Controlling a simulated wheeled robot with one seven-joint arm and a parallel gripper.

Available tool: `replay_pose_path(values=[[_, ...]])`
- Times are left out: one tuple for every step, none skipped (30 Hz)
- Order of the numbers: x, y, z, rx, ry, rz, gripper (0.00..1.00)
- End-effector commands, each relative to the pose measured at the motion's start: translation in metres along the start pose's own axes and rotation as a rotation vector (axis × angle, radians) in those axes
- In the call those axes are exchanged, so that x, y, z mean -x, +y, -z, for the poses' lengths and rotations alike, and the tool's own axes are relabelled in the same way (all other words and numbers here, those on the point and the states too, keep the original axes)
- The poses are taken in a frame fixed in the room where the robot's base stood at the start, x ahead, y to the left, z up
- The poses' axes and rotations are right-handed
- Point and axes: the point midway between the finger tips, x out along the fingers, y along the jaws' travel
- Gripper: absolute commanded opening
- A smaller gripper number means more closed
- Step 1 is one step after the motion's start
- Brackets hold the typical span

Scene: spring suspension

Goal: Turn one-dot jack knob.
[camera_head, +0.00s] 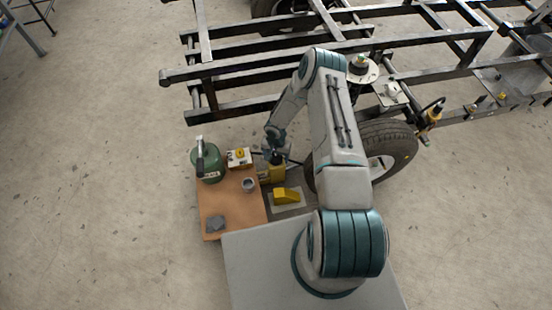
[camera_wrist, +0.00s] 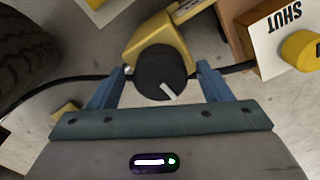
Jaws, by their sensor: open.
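In the wrist view a round black knob (camera_wrist: 160,72) with a white pointer line sits on a yellow jack body (camera_wrist: 165,35). The pointer slants toward the lower right of that view. My gripper (camera_wrist: 161,68) is open, with one blue finger on each side of the knob; I cannot tell whether either finger touches it. In the head view the yellow jack (camera_head: 274,174) stands at the wooden board's right edge, below my gripper (camera_head: 275,158), and the knob is mostly hidden there. No dot mark is legible in either view.
A white box with a yellow knob (camera_head: 240,154) and the word SHUT stands beside the jack. A green tank (camera_head: 210,164), a grey cup (camera_head: 249,185) and a grey cloth (camera_head: 215,223) are on the wooden board (camera_head: 235,210). A yellow block (camera_head: 287,195) and a tyre (camera_head: 395,137) are near.

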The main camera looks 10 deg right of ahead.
Motion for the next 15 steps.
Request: replay_pose_path(values=[[-0.0051, 0.0001, 0.0004, -0.001, 0.001, 0.0, 0.72], [-0.0067, 0.0001, 0.0004, 0.0, 0.001, 0.0, 0.72], [-0.0082, 0.0002, 0.0002, 0.0, 0.001, 0.0, 0.72], [-0.009, 0.0003, 0.0001, 0.0, 0.0, -0.001, 0.72], [-0.0095, 0.0003, 0.0, 0.0, 0.0, -0.001, 0.72], [-0.0098, 0.0003, 0.0, 0.0, 0.0, -0.001, 0.72], [-0.0098, 0.0003, 0.0001, 0.0, 0.0, -0.001, 0.72], [-0.0098, 0.0003, 0.0001, 0.0, 0.0, -0.001, 0.72], [-0.0096, 0.0003, 0.0001, 0.0, 0.001, -0.001, 0.72], [-0.0095, 0.0002, 0.0001, 0.0, 0.001, -0.001, 0.72], [-0.0095, 0.0002, 0.0001, 0.0, 0.001, -0.001, 0.72], [-0.0094, 0.0002, 0.0002, 0.0, 0.001, -0.001, 0.72], [-0.0094, 0.0002, 0.0002, 0.0, 0.001, -0.001, 0.66], [-0.0094, 0.0002, 0.0001, 0.0, 0.001, -0.001, 0.58], [-0.0093, 0.0002, 0.0002, 0.0, 0.001, -0.001, 0.47]])
